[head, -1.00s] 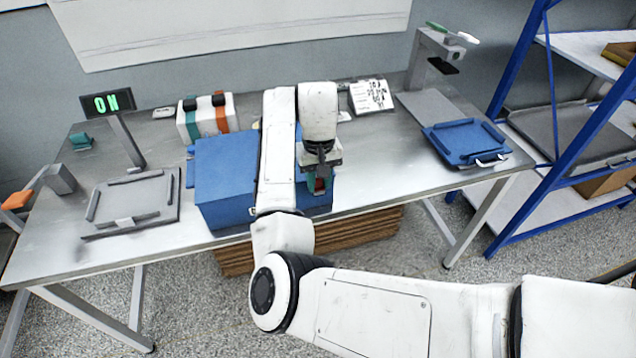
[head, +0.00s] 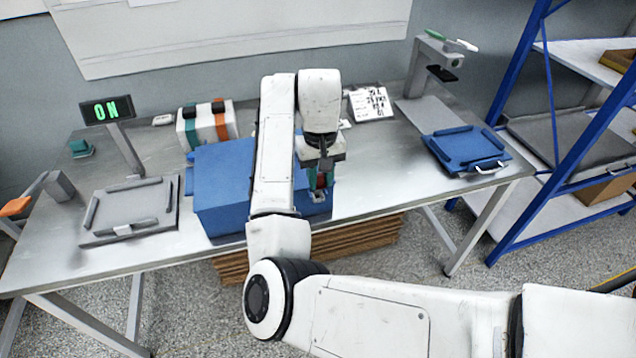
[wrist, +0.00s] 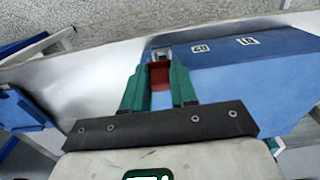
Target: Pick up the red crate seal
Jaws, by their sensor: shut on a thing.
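The red crate seal (wrist: 160,74) is between the green fingers of my gripper (wrist: 160,84) in the wrist view, and the fingers are shut on it. A small grey metal piece (wrist: 162,53) shows just beyond the seal, by the blue crate's edge. In the head view my gripper (head: 320,184) is at the right front of the blue crate (head: 221,190), with a bit of red (head: 321,180) showing between its fingers. My arm hides part of the crate. I cannot tell whether the seal still touches the crate.
The crate stands on a metal table (head: 376,180). A grey tray (head: 108,234) and an "ON" display (head: 106,108) are at left. A blue tray (head: 466,148) is at right, near a blue-framed shelf (head: 519,118). A striped box (head: 207,124) stands behind the crate.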

